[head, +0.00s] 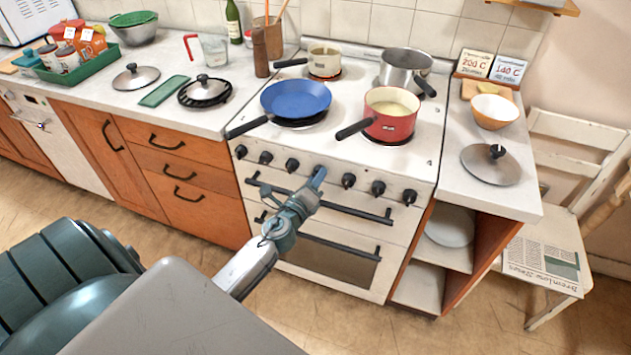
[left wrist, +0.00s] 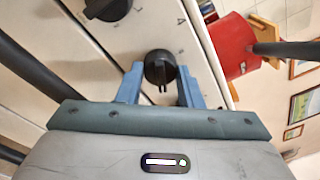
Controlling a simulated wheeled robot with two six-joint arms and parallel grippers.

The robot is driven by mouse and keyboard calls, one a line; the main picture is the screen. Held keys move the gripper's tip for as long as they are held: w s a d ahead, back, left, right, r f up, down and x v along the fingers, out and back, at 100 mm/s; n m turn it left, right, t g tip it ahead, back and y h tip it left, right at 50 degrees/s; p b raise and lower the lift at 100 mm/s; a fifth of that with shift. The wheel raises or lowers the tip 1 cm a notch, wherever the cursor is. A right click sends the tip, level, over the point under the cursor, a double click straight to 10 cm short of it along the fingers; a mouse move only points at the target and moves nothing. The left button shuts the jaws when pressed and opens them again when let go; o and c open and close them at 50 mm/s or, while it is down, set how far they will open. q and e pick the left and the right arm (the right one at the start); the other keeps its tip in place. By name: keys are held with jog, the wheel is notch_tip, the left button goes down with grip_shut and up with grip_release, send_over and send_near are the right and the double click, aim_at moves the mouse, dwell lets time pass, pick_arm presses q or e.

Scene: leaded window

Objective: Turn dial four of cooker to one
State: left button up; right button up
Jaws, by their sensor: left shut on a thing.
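The white cooker (head: 335,240) stands in the middle of the head view, with a row of black dials along its front panel. My left gripper (head: 318,174) is at the fourth place from the left in that row and hides the dial there. In the left wrist view, a black dial (left wrist: 160,66) sits between the two blue fingers of my left gripper (left wrist: 160,84), which is shut on it. The dial's setting cannot be read. Another black dial (left wrist: 108,8) shows at the top of the wrist view. My right gripper is not in view.
On the hob stand a blue pan (head: 296,97), a red saucepan (head: 391,113), a cream pot (head: 325,60) and a steel pot (head: 406,68). Two dark oven handles cross the front below the dials. Cards reading 200 C and 140 C (head: 490,66) stand at the right.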

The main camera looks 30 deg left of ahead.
pick_arm(q)
jog(key=n+b, duration=0.2)
jog(key=n, duration=0.1)
jog(key=shift+f+b, duration=0.25)
jog(key=shift+b, duration=0.15)
jog(key=shift+n+t+b, duration=0.3)
jog(key=shift+n+b, duration=0.3)
jog(key=shift+n, duration=0.1)
jog(key=n+b, duration=0.2)
jog(key=n, duration=0.1)
jog(key=shift+b, duration=0.4)
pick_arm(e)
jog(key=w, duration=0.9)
pick_arm(q)
jog(key=n+y+b, duration=0.1)
jog(key=n+b, duration=0.2)
jog(key=shift+d+r, duration=0.1)
jog(key=shift+r+n, duration=0.1)
jog(key=shift+n, duration=0.4)
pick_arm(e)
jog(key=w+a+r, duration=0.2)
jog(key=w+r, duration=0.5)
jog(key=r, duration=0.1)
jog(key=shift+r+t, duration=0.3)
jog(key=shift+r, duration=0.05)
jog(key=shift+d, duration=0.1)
pick_arm(q)
jog(key=o, duration=1)
